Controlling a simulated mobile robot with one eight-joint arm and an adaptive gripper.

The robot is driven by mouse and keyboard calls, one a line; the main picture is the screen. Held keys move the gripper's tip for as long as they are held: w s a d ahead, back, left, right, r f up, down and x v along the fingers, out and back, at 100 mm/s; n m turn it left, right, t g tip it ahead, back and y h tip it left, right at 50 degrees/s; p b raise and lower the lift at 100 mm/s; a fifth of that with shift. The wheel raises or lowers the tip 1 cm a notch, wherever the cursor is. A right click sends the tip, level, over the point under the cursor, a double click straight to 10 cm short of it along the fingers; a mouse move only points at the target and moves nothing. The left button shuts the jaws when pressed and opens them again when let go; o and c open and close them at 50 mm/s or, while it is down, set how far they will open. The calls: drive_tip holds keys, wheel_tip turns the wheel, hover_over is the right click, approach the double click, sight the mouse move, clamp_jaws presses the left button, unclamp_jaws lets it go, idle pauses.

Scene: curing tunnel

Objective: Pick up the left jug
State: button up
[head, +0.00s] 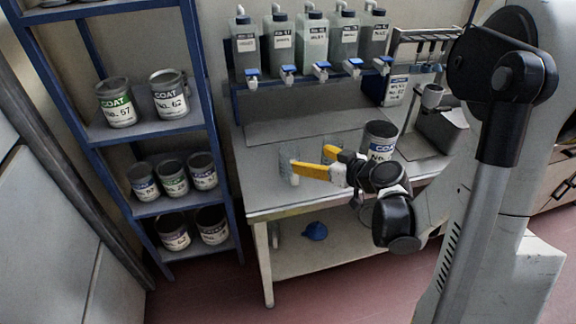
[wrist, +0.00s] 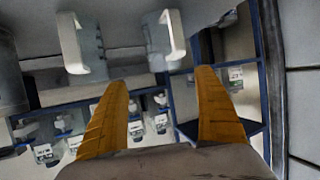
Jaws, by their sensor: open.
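Two clear jugs stand on the grey worktable in the head view. The left jug (head: 286,160) is partly covered by a finger of my gripper (head: 309,157). The other jug (head: 332,144) is behind the second finger. The other jug (wrist: 92,45) is on the left, also with a white handle. My gripper (wrist: 160,79) has its two yellow fingers spread, with nothing between them. Whether a finger touches a jug is unclear.
A coat can (head: 380,142) stands on the worktable (head: 270,200) right of the jugs. Several tap containers (head: 313,42) line the rack behind. A blue shelf (head: 180,205) with cans stands left. A blue funnel (head: 315,231) lies on the lower shelf.

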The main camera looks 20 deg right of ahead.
sight(296, 156)
drive_tip(key=b+x, duration=0.1)
drive_tip(key=x, duration=0.3)
drive_tip(key=shift+w+a+f, duration=0.1)
drive_tip(key=shift+f, duration=0.05)
drive_tip(key=b+x, duration=0.1)
drive_tip(key=x, duration=0.1)
drive_tip(key=b+x, duration=0.1)
drive_tip(key=x, duration=0.2)
drive_tip(key=shift+a+f, duration=0.1)
drive_tip(key=shift+a, duration=0.35)
drive_tip(key=shift+c, duration=0.2)
drive_tip(key=c, duration=1.2)
